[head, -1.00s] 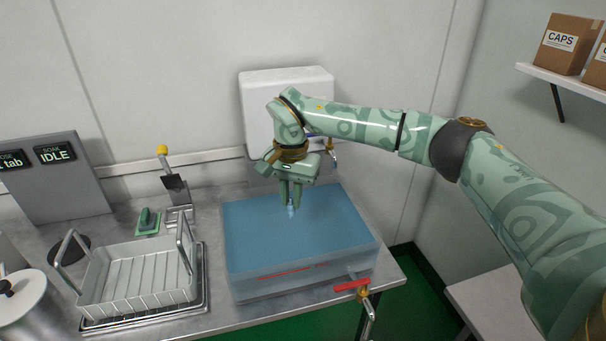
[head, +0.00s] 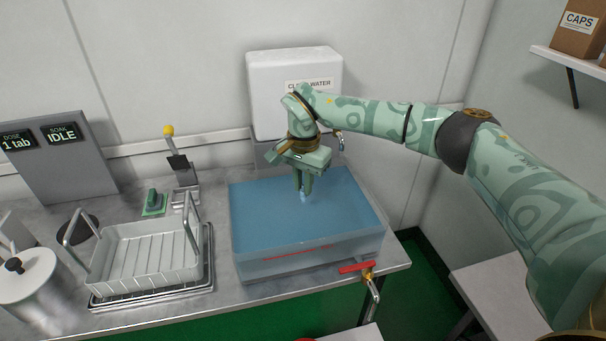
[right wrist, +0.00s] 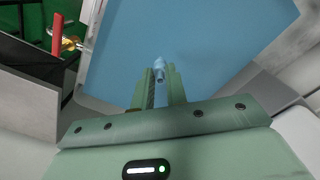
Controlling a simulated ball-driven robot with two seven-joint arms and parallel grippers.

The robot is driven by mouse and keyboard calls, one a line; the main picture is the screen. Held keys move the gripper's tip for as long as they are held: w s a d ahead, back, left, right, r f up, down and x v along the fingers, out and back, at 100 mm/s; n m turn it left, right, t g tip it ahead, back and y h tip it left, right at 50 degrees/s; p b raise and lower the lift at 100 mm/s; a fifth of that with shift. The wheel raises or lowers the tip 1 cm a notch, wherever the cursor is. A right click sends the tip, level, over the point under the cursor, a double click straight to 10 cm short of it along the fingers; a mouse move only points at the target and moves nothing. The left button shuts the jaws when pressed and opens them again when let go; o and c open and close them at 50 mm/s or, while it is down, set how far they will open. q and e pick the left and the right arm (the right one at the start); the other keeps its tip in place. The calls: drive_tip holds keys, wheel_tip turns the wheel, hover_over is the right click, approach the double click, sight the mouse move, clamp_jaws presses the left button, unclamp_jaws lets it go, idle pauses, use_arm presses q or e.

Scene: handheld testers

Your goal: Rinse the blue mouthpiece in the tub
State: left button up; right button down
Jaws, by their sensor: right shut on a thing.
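The tub (head: 310,252) is a clear box filled with blue water, standing on the metal counter. My right gripper (head: 303,192) points down over the middle of the tub, close to the water. It is shut on the small light blue mouthpiece (head: 306,199), whose end sticks out below the fingertips. In the right wrist view, the mouthpiece (right wrist: 159,66) shows between the fingertips (right wrist: 159,76) against the blue water. I cannot tell whether its tip touches the water. My left gripper is not in view.
A wire basket (head: 150,262) on a tray stands left of the tub. A red-handled tap (head: 357,267) is at the tub's front right. A white water tank (head: 268,75) stands behind. A steel pot (head: 30,280) and a grey display panel (head: 50,160) are at left.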

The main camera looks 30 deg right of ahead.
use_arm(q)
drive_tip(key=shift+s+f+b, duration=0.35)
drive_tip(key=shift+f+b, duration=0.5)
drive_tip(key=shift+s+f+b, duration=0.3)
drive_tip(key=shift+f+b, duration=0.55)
use_arm(e)
drive_tip(key=shift+f, duration=5.3)
wheel_tip(320, 180, up, 14)
drive_tip(key=p, duration=0.9)
drive_tip(key=shift+r, duration=0.1)
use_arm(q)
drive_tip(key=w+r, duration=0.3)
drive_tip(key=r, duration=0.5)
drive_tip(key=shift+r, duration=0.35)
